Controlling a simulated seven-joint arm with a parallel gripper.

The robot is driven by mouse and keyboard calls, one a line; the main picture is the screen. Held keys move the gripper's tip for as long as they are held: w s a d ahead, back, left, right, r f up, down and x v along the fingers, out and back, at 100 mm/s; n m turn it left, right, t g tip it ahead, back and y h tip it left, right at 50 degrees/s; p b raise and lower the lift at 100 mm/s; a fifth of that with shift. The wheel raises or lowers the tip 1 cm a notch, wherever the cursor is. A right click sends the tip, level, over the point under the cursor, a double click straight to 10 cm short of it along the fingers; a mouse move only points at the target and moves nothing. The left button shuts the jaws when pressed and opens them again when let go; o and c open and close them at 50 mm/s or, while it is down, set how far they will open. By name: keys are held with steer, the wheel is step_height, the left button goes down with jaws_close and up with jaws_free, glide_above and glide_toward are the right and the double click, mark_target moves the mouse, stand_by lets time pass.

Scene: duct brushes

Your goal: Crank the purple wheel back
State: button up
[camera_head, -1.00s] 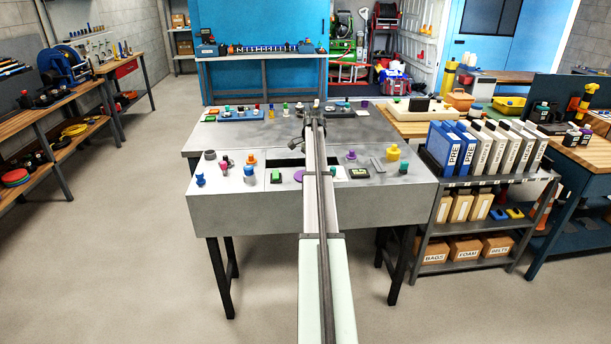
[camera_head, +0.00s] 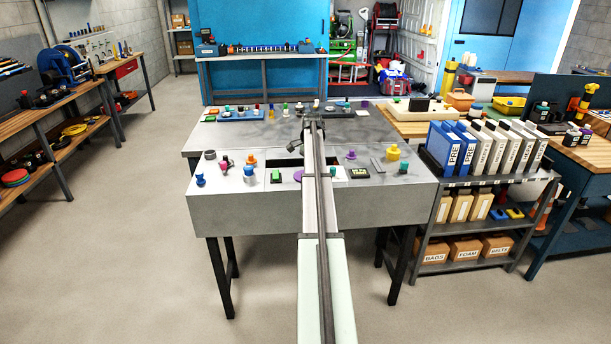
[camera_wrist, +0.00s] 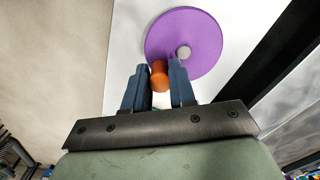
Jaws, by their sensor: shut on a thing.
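The purple wheel (camera_wrist: 185,38) is a flat disc at the top of the wrist view, with a pale grey hub spot on it. An orange knob (camera_wrist: 159,75) stands at the wheel's lower left edge. My gripper (camera_wrist: 159,78) is shut on the orange knob, with one blue-grey finger on each side of it. In the head view only an edge of the purple wheel (camera_head: 299,176) shows left of my arm, which hides the rest and the gripper's fingers.
The wheel sits on the grey bench (camera_head: 250,206). A dark slot (camera_wrist: 270,70) lies right of the wheel in the wrist view.

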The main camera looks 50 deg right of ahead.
steer(key=shift+a, duration=0.3)
steer(key=shift+w+a, duration=0.15)
steer(key=shift+a, duration=0.5)
steer(key=shift+w+a, duration=0.1)
steer(key=shift+w+a, duration=0.35)
steer(key=shift+a, duration=0.05)
steer(key=shift+w, duration=0.1)
